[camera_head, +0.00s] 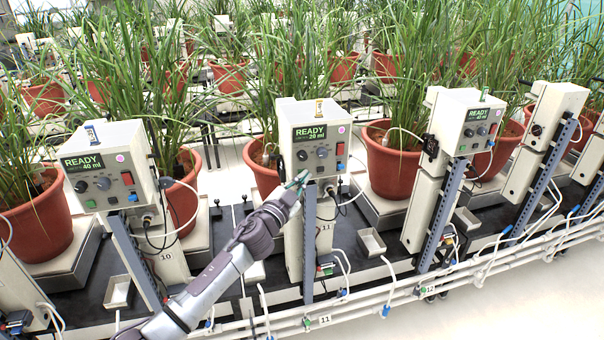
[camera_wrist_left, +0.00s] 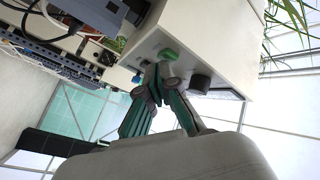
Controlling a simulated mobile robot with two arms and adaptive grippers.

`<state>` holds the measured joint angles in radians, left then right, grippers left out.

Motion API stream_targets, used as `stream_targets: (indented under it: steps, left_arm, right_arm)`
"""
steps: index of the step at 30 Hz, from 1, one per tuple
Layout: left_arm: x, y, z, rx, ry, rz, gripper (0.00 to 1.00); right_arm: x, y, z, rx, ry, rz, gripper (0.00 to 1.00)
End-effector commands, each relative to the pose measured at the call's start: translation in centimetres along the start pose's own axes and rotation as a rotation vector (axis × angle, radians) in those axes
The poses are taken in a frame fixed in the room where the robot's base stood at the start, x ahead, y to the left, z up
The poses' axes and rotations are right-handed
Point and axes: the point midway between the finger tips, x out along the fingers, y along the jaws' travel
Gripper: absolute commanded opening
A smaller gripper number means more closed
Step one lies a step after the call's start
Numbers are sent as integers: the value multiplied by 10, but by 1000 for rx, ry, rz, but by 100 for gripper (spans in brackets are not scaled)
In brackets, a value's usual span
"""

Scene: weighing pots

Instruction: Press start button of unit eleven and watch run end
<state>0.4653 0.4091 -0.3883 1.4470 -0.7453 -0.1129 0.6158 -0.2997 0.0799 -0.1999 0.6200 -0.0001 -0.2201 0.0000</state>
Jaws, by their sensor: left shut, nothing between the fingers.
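Unit eleven (camera_head: 312,113) is the cream box in the middle of the head view, with "11" on its column. Its lit green display (camera_head: 309,133) reads READY and what looks like 28 ml. Dark knobs, a red switch (camera_head: 340,149) and a blue button (camera_head: 340,167) show on its panel. My left gripper (camera_head: 302,178) is shut and empty at the panel's lower left edge, hiding that corner. In the left wrist view the shut fingertips (camera_wrist_left: 160,76) are just beside a green button (camera_wrist_left: 167,54) on the panel. I cannot tell whether they touch it. My right gripper is out of view.
Unit ten (camera_head: 105,165) reads READY at the left, and unit twelve (camera_head: 466,122) reads READY at the right. Potted plants (camera_head: 393,165) stand behind the units. A white pipe rail (camera_head: 385,298) runs along the front, with clear floor (camera_head: 480,315) beyond it.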

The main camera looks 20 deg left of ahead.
Motion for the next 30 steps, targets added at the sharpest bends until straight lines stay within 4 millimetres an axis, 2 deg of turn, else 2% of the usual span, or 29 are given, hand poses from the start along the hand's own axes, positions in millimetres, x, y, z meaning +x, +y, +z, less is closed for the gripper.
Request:
stream_targets:
  steps: [20,30]
  left_arm:
    - [3,-3,2,0,0,-1,0]
    - [-6,4,-5,-2,0,0,0]
  right_arm:
    - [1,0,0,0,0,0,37]
    - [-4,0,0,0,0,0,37]
